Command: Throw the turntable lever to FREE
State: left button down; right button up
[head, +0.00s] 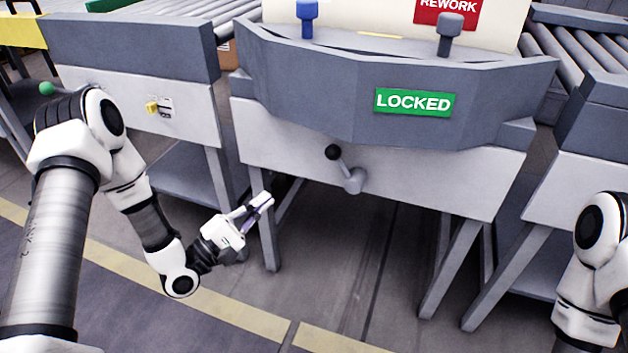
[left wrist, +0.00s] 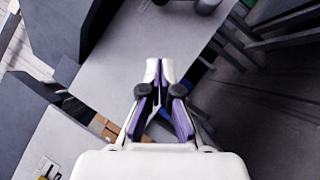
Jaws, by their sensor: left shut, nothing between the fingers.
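The turntable lever (head: 345,168) sits on the light front panel of the turntable stand (head: 290,147). Its black ball knob (head: 333,152) points up and to the left of its grey hub (head: 355,181). A green sign (head: 413,102) above it reads LOCKED. My left gripper (head: 266,200) is shut and empty, below and left of the lever, apart from it. In the left wrist view the closed fingertips (left wrist: 160,68) point toward the light panel (left wrist: 125,70), and the grey hub (left wrist: 206,5) shows at the top edge. My right gripper is out of view.
A blue peg (head: 307,18) and a grey peg (head: 450,33) stand on the turntable near a red REWORK sign (head: 446,9). A conveyor stand with a yellow switch (head: 153,108) is at left, roller conveyor (head: 575,45) at right. The stand's legs (head: 447,265) flank open floor.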

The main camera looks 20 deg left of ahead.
aim_at(345, 167)
pick_arm(q)
jog(key=shift+r, duration=0.1)
jog(key=b+x, duration=0.1)
jog(key=x, duration=0.3)
jog(key=s+d+b+x, duration=0.1)
jog(key=b+x, duration=0.1)
jog(key=x, duration=0.2)
jog(key=d+r+b+x, duration=0.1)
jog(key=b+x, duration=0.1)
jog(key=x, duration=0.3)
jog(key=shift+s+r, duration=0.1)
jog(key=shift+s, duration=0.3)
